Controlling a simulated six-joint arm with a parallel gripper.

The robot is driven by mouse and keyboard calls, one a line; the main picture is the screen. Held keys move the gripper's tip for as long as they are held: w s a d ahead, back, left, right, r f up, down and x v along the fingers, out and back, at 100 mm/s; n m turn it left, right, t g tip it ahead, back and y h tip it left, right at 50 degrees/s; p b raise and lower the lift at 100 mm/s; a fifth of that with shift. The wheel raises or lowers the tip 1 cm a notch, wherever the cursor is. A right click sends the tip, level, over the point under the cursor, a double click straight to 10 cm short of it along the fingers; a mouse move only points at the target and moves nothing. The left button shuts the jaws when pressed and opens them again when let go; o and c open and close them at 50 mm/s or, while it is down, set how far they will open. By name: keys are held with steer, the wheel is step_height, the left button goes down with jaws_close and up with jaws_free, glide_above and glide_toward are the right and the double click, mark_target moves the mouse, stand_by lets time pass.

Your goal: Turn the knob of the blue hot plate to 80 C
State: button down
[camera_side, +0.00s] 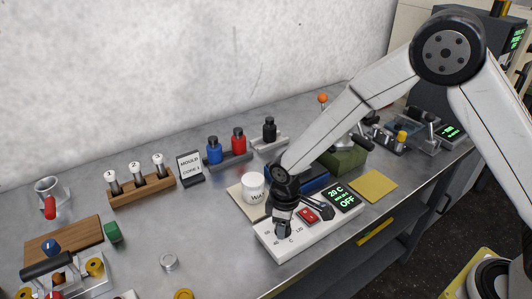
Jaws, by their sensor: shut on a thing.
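The hot plate has a white control panel (318,232) in front and a dark blue body (316,177) behind it, partly hidden by my arm. Its display (343,197) reads 20 C and OFF in green. A red switch (307,214) sits on the panel. Printed dial marks, among them 40 and 120, show around the knob's place at the panel's left end. My gripper (283,230) points down there and is shut on the knob, which it mostly hides. The knob's pointer direction cannot be made out.
A white WAX cup (253,187) stands close left of my gripper. Blue, red and black bottles (238,140) stand behind. A yellow pad (373,186) lies right of the panel. The bench is clear left of the panel, around a small metal tin (168,262).

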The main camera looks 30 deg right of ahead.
steer(key=m, duration=0.4)
steer(key=shift+m, duration=0.3)
steer(key=m, duration=0.4)
steer(key=shift+m, duration=0.4)
steer(key=shift+c, duration=0.9)
jaws_free()
steer(key=shift+r, duration=0.15)
steer(key=shift+r, duration=3.8)
